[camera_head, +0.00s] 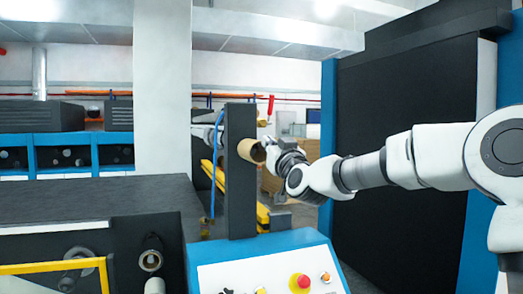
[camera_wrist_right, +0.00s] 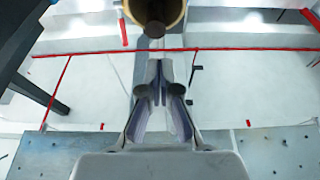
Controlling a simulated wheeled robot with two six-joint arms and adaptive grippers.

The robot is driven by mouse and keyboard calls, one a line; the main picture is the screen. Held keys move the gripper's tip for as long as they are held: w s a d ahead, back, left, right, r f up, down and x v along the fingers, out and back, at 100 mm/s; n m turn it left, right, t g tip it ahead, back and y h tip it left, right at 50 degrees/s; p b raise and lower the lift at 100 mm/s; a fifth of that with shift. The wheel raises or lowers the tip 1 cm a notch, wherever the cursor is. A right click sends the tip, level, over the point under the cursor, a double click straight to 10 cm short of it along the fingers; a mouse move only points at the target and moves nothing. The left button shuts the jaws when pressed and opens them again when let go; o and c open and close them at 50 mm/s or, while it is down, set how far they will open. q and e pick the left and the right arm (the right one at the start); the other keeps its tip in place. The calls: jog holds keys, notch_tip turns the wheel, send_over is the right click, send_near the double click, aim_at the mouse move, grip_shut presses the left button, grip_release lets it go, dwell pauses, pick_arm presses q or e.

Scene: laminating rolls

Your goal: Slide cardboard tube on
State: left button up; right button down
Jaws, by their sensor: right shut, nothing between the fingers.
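How far the tube sits along the rod is hidden. My right gripper (camera_head: 268,143) is at the tube's right side in the head view. In the wrist view its fingers (camera_wrist_right: 160,84) are shut and empty, just below the tube. My left gripper is not seen.
A blue and white control panel (camera_head: 265,268) with a red button (camera_head: 300,283) stands below the post. A dark machine top (camera_head: 90,205) is at the left. A tall dark cabinet (camera_head: 405,110) stands behind my right arm. A blue hose (camera_head: 214,165) runs beside the post.

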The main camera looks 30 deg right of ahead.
pick_arm(q)
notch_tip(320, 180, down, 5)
jog(key=b, duration=0.4)
pick_arm(e)
jog(key=p+x, duration=0.2)
jog(key=f+p+x, duration=0.1)
jog(key=p+x, duration=0.1)
jog(key=x, duration=0.1)
jog(key=shift+w+d, duration=0.2)
jog(key=shift+w, duration=0.05)
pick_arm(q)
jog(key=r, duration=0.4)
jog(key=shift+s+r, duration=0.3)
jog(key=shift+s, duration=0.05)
pick_arm(e)
jog(key=shift+f, duration=0.1)
